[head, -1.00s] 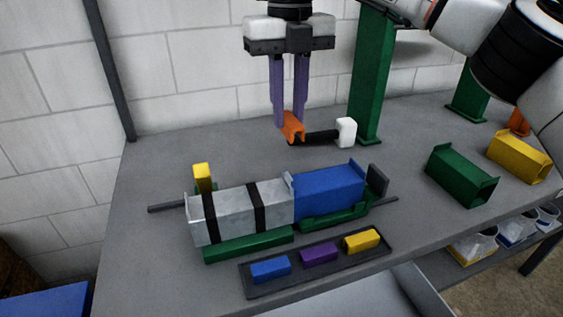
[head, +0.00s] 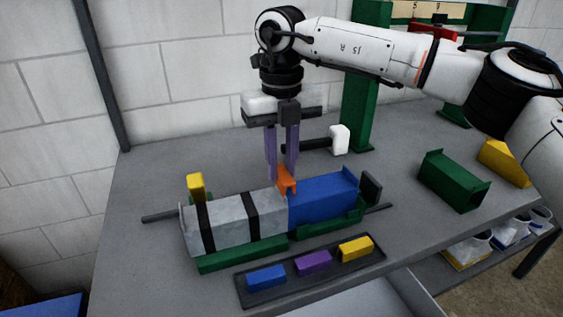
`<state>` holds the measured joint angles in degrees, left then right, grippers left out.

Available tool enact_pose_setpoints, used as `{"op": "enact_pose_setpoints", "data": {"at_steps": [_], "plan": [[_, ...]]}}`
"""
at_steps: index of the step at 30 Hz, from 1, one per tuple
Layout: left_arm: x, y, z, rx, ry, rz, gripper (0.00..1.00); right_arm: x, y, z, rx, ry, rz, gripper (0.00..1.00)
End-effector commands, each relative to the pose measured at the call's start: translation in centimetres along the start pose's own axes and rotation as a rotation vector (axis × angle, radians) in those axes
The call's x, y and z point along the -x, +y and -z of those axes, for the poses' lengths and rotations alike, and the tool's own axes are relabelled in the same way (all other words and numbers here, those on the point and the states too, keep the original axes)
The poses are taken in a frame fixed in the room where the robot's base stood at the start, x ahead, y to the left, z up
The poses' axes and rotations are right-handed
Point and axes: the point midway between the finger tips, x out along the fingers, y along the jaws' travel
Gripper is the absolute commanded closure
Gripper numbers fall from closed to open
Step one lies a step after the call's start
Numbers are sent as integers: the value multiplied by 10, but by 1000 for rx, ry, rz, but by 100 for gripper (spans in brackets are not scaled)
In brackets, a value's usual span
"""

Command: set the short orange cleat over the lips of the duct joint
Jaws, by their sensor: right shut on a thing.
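My right gripper (head: 280,172) points down with its purple fingers shut on the short orange cleat (head: 287,181). The cleat is at the joint between the grey duct (head: 228,220) with black bands and the blue duct (head: 325,196). It appears just at or above the upper edge of the joint. I cannot tell whether it touches the lips or sits over them. The ducts lie end to end in a green cradle (head: 242,254) on the bench. My left gripper is not in view.
A mallet with a white head (head: 339,139) lies behind the joint. A dark tray (head: 312,276) with blue, purple and yellow blocks is in front. A green duct piece (head: 452,180) and a yellow one (head: 503,162) stand right. A green post (head: 358,105) rises behind.

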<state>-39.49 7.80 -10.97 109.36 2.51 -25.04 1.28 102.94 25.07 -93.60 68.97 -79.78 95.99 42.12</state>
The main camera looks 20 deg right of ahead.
Motion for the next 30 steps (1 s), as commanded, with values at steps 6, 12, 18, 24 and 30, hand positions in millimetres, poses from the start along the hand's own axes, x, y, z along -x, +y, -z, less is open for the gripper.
{"op": "enact_pose_setpoints", "data": {"at_steps": [6,12,18,24,30], "plan": [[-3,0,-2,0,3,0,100,-7,0,0,1,0,0,100],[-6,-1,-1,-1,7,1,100,-13,0,0,1,0,0,100],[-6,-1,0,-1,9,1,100,-12,0,0,1,0,0,62],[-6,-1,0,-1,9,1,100,-12,0,0,1,0,0,62],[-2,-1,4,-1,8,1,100,-2,0,0,0,-1,0,62]]}}
